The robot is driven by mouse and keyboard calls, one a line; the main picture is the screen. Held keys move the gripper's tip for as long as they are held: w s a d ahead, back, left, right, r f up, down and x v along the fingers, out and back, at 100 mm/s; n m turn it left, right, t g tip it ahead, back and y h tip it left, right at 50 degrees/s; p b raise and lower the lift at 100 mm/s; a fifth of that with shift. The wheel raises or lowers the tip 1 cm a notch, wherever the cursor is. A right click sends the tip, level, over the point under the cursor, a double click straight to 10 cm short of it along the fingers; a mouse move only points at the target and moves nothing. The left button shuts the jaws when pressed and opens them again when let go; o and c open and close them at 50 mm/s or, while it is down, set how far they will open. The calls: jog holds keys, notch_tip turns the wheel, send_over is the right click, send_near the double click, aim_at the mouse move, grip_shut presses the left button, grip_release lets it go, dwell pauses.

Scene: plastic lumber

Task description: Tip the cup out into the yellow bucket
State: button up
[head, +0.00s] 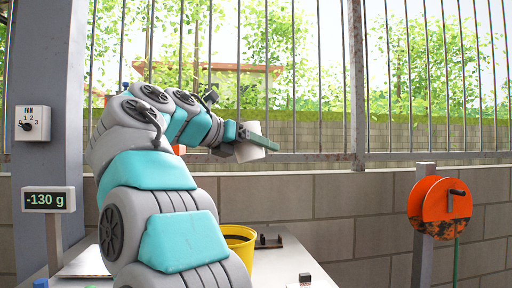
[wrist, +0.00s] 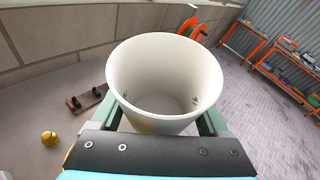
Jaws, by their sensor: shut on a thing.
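A white cup (head: 246,153) is held by my gripper (head: 258,140) in the head view, raised well above the table and a little tilted. The wrist view shows the cup (wrist: 165,65) from above its mouth, between the green fingers of my gripper (wrist: 165,118). Its inside looks pale and mostly bare, with a few small dark green marks on the wall. The yellow bucket (head: 246,257) stands on the table below the cup, partly hidden by my arm. Its inside looks dark.
A scale display (head: 49,199) reads -130 g. A dark bracket-like piece (head: 269,241) lies right of the bucket, and a small dark block (head: 305,278) is near the front. A small yellow object (wrist: 49,138) lies at left in the wrist view. An orange reel (head: 440,208) stands at right.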

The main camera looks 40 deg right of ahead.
jog(key=shift+s+d+r+m+t+y, duration=0.15)
jog(key=shift+m+t+y, duration=0.1)
jog(key=shift+m+y, duration=0.15)
jog(key=shift+s+r+m+t+y, duration=0.15)
jog(key=shift+m+t+y, duration=0.15)
jog(key=shift+m, duration=0.2)
dwell(0.4)
